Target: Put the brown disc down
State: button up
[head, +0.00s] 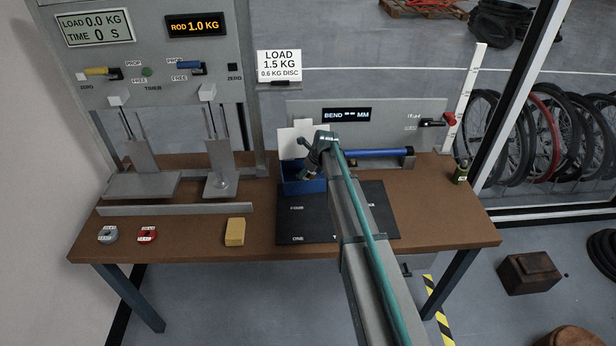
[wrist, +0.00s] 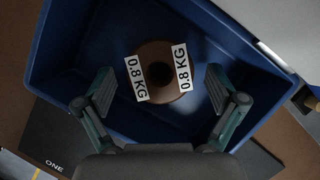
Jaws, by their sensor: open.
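The brown disc (wrist: 155,52) lies flat in a blue bin (wrist: 75,60), with a dark centre hole and two white 0.8 KG labels. My gripper (wrist: 159,90) is open, one finger on each side of the disc, with gaps between fingers and disc in the wrist view. I cannot tell how high the fingertips are above it. In the head view my gripper (head: 308,172) reaches into the blue bin (head: 292,187) at the back of the bench, and my arm hides much of the bin; I cannot make out the disc there.
A black mat (head: 310,225) with printed words lies in front of the bin. A grey disc (head: 108,234), a red disc (head: 147,234) and a yellow block (head: 235,232) lie on the left of the bench. A blue rod (head: 378,153) is right of the bin. A sign (head: 279,66) stands behind.

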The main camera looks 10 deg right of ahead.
jog(key=b+v, duration=0.2)
jog(key=v, duration=0.9)
jog(key=shift+r, duration=0.25)
jog(key=shift+s, duration=0.1)
